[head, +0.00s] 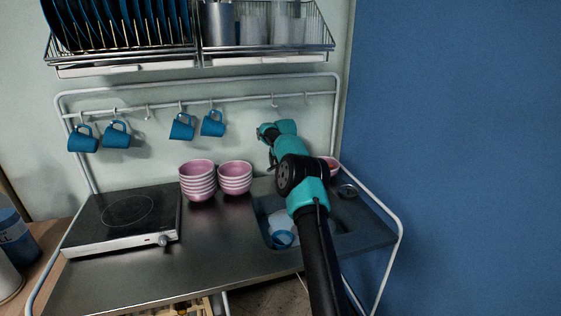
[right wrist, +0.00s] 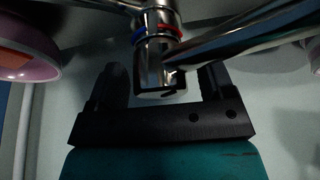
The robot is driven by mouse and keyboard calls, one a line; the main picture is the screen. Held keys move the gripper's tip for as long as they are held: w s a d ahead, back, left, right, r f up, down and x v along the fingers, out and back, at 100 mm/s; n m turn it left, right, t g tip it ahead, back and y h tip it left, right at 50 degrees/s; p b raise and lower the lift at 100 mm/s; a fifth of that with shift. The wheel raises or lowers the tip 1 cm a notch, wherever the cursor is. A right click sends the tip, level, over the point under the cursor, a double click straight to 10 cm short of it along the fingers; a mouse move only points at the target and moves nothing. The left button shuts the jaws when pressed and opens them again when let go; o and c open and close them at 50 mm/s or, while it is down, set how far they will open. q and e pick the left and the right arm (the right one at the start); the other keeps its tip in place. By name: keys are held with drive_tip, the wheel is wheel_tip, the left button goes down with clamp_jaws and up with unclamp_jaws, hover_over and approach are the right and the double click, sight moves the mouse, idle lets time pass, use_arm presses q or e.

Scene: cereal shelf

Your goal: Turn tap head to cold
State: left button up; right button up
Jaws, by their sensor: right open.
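The chrome tap (right wrist: 158,62) shows close up in the right wrist view. It has a red and blue ring around its body, and a thick chrome tube runs to the upper right. My right gripper (right wrist: 160,84) is open, with one dark finger on each side of the tap's end. I cannot tell whether the fingers touch it. In the head view my right arm reaches over the sink (head: 350,241) to the wall and hides the tap; its fingers are not clear there. My left gripper is not in view.
Stacked pink bowls (head: 198,182) stand left of the arm, and another pink bowl (head: 330,162) sits just right of it. A blue and white item (head: 282,232) lies in the sink. Blue mugs (head: 181,127) hang from the rail, below a dish rack (head: 200,62). A hob (head: 125,220) stands left.

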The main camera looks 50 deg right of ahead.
drive_tip(key=c, duration=1.2)
drive_tip(key=shift+c, duration=0.2)
drive_tip(key=shift+s+d, duration=0.1)
